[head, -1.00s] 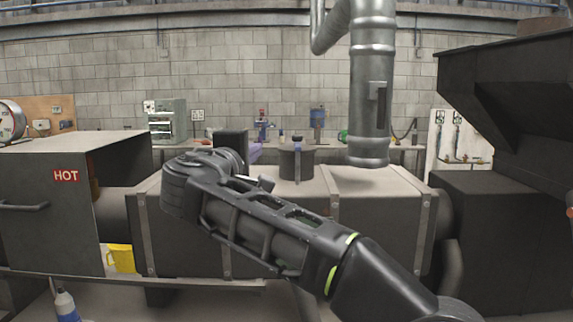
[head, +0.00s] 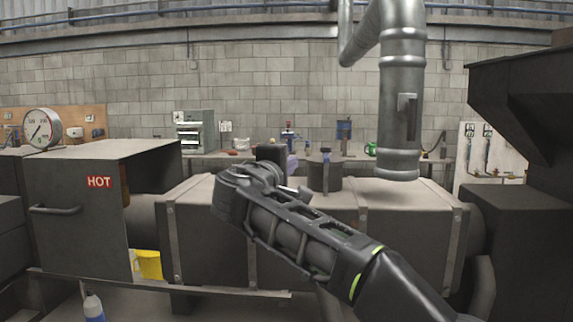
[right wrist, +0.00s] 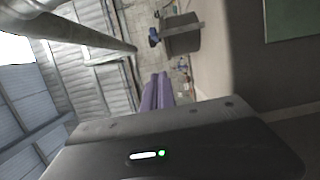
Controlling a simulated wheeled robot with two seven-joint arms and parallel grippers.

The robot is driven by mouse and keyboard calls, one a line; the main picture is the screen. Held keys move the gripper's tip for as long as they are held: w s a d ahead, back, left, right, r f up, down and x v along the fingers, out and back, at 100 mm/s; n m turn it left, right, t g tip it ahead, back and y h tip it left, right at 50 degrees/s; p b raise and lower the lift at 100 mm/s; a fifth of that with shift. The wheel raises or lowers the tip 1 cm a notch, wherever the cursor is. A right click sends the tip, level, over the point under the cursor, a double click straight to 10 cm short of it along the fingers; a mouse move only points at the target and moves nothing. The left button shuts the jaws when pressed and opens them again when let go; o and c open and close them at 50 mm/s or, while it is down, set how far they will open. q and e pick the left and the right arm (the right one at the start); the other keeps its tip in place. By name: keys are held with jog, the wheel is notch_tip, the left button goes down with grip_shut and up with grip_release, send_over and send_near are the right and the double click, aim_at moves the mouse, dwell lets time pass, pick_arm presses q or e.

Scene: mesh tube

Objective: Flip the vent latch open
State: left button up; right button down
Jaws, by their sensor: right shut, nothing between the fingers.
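A dark round vent stub (head: 325,178) stands on top of the long grey duct. My right gripper (head: 292,163) is just left of the vent, partly hidden behind my own wrist. Its purple fingers also show in the right wrist view (right wrist: 157,76); they are shut, empty and apart from the latch. My left gripper is out of view.
The grey duct (head: 405,215) spans the middle below my right arm. A metal pipe (head: 401,130) hangs over its right part. A dark hopper (head: 520,75) overhangs at right.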

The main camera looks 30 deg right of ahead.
aim_at(326, 176)
jog(key=d, duration=0.5)
jog(key=w+d+p, duration=0.1)
jog(key=d, duration=0.1)
jog(key=shift+d, duration=0.15)
jog(key=shift+s+d+n+t+y+b, duration=0.1)
jog(key=shift+s+n+t+y+b, duration=0.2)
jog(key=shift+n+t+y, duration=0.2)
jog(key=shift+s+d+n+t+y+b, duration=0.1)
jog(key=shift+s+n+t+y+b, duration=0.15)
jog(key=shift+n+t+y, duration=0.2)
jog(key=shift+s+d+n+t+y, duration=0.15)
jog(key=shift+n+t+y, duration=0.1)
jog(key=shift+t+y, duration=0.1)
jog(key=s+d+n+t+y+p, duration=0.1)
jog(key=s+d+n+y, duration=0.1)
jog(key=d, duration=0.4)
jog(key=shift+s+d+r+t+y, duration=0.25)
jog(key=shift+t+y, duration=0.15)
jog(key=shift+y, duration=0.1)
dwell(0.8)
